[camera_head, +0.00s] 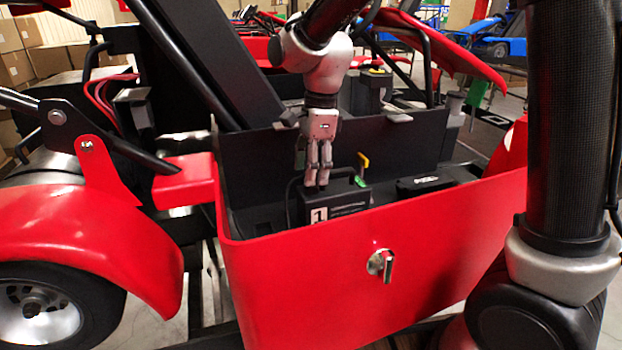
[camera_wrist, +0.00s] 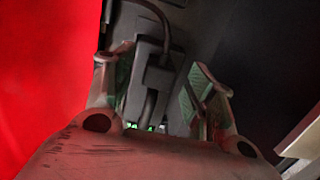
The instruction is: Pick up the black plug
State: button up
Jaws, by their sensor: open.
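My gripper (camera_head: 318,183) points down into the red side box of the kart, its fingertips at the top of a black unit (camera_head: 335,202) marked with a white "1". In the wrist view the gripper (camera_wrist: 157,82) is open, with green-padded fingers on either side of the black plug (camera_wrist: 153,78). A black cable runs from the plug. The plug sits between the fingers, closer to the left one; I cannot tell whether that finger touches it. In the head view I cannot make out the plug apart from the unit and fingers.
The red box wall (camera_head: 370,265) with a metal latch (camera_head: 381,264) stands in front of the unit. A black panel stands behind.

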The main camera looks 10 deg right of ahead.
jog(key=shift+f, duration=0.55)
jog(key=shift+a, duration=0.1)
jog(key=c, duration=1.1)
jog(key=shift+r, duration=0.15)
